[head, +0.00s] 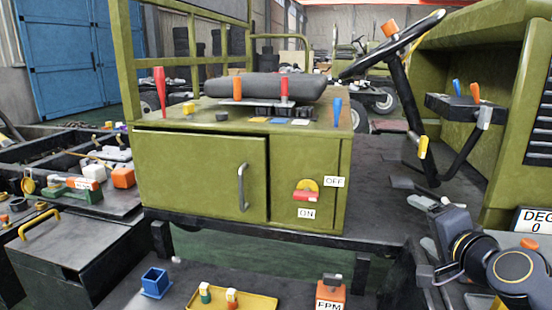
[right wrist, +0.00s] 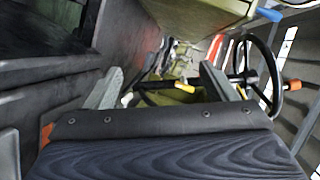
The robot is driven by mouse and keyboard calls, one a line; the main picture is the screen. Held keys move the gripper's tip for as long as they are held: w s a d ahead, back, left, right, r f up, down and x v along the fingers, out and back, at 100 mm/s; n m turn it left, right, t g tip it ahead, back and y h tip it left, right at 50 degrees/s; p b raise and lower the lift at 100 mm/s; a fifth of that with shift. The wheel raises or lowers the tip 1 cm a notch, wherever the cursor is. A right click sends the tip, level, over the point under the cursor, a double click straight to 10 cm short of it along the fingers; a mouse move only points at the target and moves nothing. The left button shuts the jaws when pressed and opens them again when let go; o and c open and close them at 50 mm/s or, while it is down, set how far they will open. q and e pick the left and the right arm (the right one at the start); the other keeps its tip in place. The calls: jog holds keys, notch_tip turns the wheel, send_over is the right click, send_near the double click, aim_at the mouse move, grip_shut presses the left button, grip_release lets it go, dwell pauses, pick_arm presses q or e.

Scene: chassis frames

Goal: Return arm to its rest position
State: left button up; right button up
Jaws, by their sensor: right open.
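My right gripper (head: 430,262) is at the lower right of the head view, beside the lower right part of the vehicle chassis. Its two pale grey fingers are apart and nothing shows between them. In the right wrist view the same gripper (right wrist: 160,85) has its fingers spread, with only background between them. My right arm comes in from the lower right corner. My left gripper is not in view.
A green cabinet (head: 200,178) with a handle and an ON/OFF switch (head: 307,190) stands in the middle. A steering wheel (head: 392,48) rises at the upper right; it also shows in the right wrist view (right wrist: 262,72). A yellow tray (head: 250,301) and blue box (head: 155,282) lie below.

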jog(key=s+a+f+n+g+y, duration=0.1)
jog(key=s+a+f+n+g, duration=0.25)
jog(key=s+f, duration=0.35)
jog(key=s+a+f+n+g+y, duration=0.1)
jog(key=s+a+f+n+g, duration=0.2)
jog(key=s+f, duration=0.4)
jog(key=s+a+f+n+g+y, duration=0.1)
jog(key=s+f+n+g, duration=0.3)
jog(key=s, duration=0.5)
notch_tip(320, 180, up, 23)
jog(key=s+p, duration=0.1)
jog(key=p, duration=2.4)
jog(key=shift+s+r+n+t+h, duration=0.15)
jog(key=shift+n+t+h, duration=0.15)
jog(key=shift+n+t, duration=0.05)
